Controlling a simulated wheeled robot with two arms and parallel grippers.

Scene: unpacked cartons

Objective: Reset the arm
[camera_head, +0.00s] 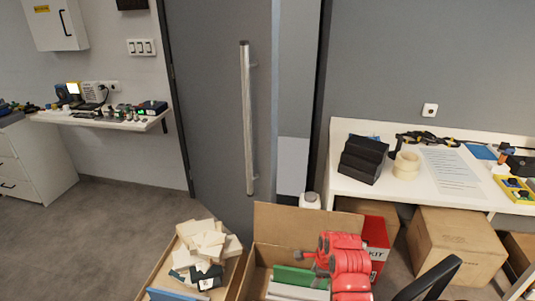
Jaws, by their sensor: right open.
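A black, tapered shape (430,283) comes in at the bottom right edge. It looks like part of my right gripper, open, with the rest cut off by the frame. I see nothing held in it. It stands in front of a closed carton on the floor, to the right of the open carton (288,223). My left gripper is not in view.
The open carton holds red items (345,262) and a green item (300,277). A left carton (158,277) holds cream blocks (208,239) and dark pieces. A red kit box (376,240) and a closed carton (455,245) stand near the white desk (345,131). Floor at left is clear.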

